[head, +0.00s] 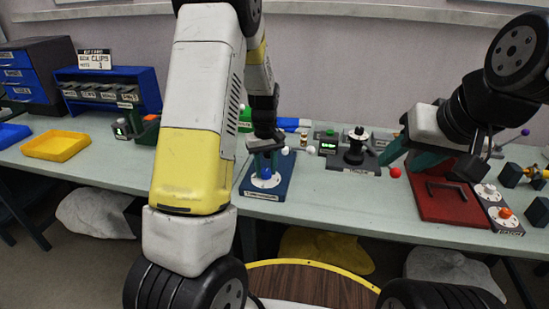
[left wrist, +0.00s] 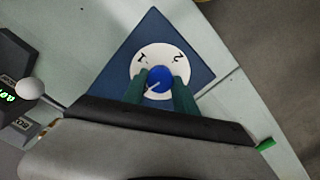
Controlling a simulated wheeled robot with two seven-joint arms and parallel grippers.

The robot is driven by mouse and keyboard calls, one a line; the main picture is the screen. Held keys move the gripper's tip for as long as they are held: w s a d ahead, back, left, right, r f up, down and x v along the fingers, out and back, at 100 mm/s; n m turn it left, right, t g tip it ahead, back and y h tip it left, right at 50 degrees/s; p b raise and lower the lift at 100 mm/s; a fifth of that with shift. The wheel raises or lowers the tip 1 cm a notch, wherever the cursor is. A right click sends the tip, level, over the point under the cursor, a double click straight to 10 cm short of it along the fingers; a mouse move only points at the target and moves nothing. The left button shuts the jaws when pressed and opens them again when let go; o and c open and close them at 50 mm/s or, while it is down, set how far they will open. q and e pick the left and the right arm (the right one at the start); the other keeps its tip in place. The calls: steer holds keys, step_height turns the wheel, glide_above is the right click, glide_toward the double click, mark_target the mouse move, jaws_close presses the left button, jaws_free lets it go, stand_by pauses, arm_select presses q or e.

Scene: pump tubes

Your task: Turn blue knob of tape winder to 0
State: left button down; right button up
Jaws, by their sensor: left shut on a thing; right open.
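The blue knob (left wrist: 159,78) sits on a white dial (left wrist: 140,57) on the dark blue base of the tape winder (left wrist: 128,37). In the head view the winder's base (head: 252,190) stands near the table's front edge. My left gripper (head: 265,168) points down over the dial, its green fingers shut on the knob, one on each side. The marks 1 and 2 show on the dial; the part nearest the gripper is hidden. A pale line on the knob points towards the lower left of the wrist view. My right gripper (head: 402,160) is open and empty, off to the right.
A red plate with a handle (head: 450,200) lies below my right gripper, beside a panel with dials (head: 497,208). A black device (head: 355,150) stands behind. A yellow tray (head: 56,146) is at the left. The front table between winder and red plate is clear.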

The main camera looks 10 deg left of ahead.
mark_target(266, 171)
arm_select(q)
steer(key=shift+n, duration=0.3)
steer(key=c, duration=1.4)
jaws_free()
steer(key=shift+n, duration=0.4)
steer(key=o, duration=0.5)
step_height(266, 171, up, 8)
steer(key=shift+f, duration=0.1)
steer(key=s+d+r+m+t+h, duration=0.1)
steer(key=s+r+m+t+h, duration=0.2)
steer(key=s+r, duration=0.9)
steer(key=s+r+m+t, duration=0.1)
steer(key=s, duration=0.3)
steer(key=s+r+m+t, duration=0.1)
steer(key=s+r+m, duration=0.1)
steer(key=s, duration=0.2)
steer(key=s+d+r+m+t, duration=0.1)
steer(key=s, duration=0.3)
steer(key=shift+s+d+r+m+y, duration=0.1)
steer(key=shift+s+r+m+y, duration=0.05)
steer(key=shift+r+m+y, duration=0.25)
